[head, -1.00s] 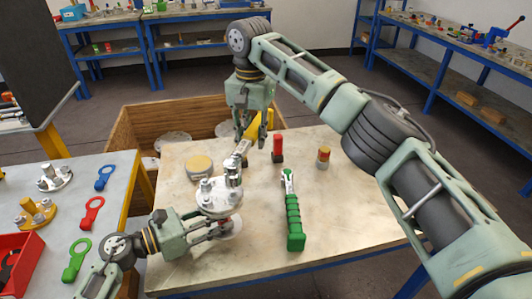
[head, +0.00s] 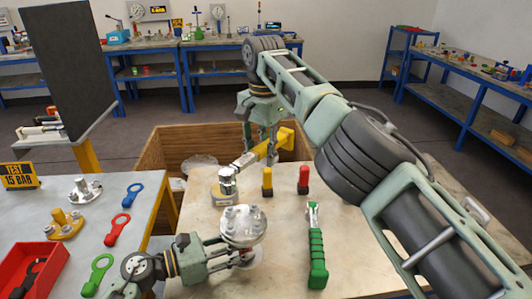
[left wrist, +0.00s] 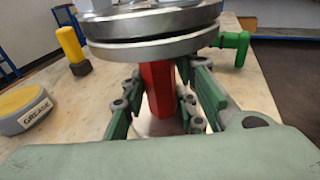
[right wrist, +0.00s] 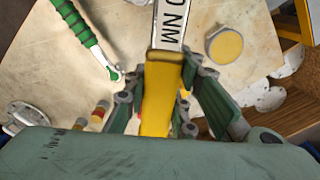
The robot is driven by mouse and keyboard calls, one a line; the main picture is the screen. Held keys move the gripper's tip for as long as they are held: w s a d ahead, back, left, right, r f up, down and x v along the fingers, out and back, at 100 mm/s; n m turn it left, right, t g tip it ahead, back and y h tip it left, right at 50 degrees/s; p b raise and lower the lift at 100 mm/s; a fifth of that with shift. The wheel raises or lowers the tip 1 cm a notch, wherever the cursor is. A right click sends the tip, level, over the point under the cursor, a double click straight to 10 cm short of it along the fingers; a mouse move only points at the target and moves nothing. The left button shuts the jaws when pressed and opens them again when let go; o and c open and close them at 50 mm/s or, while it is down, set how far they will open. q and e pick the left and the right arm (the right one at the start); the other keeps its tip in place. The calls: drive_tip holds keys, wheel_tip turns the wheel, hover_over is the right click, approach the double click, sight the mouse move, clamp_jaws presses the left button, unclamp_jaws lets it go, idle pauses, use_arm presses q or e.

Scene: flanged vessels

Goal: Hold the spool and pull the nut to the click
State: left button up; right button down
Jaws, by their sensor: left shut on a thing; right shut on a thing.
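The spool has a silver upper flange (head: 243,224) with nuts on top; its red body (left wrist: 158,90) shows in the left wrist view. My left gripper (head: 236,255) is shut around that body, below the flange, with the spool upright. My right gripper (head: 270,150) is shut on the yellow handle (right wrist: 158,98) of a torque wrench, whose label partly reads NM. The wrench's chrome head (head: 228,180) appears behind and left of the spool, in line with the grease tin (head: 222,197). It looks apart from the nuts; the exact gap is unclear.
A green-handled wrench (head: 317,255) lies right of the spool. A yellow post (head: 267,181) and a red post (head: 303,180) stand behind. A wooden crate (head: 165,150) is beyond the table. The left table holds coloured ring tools and a red bin (head: 30,270).

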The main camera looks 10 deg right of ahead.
use_arm(q)
drive_tip(key=shift+w, duration=0.1)
use_arm(e)
drive_tip(key=shift+f, duration=2.2)
drive_tip(key=shift+f, duration=0.2)
drive_tip(key=shift+f, duration=1.05)
drive_tip(key=shift+m, duration=0.5)
drive_tip(key=shift+s+d+r, duration=0.15)
drive_tip(key=shift+s+r, duration=0.05)
drive_tip(key=shift+r, duration=1.05)
drive_tip(key=shift+s+d+r, duration=0.1)
drive_tip(key=shift+s+r, duration=0.1)
drive_tip(key=shift+r, duration=1.05)
use_arm(q)
drive_tip(key=o, duration=1.1)
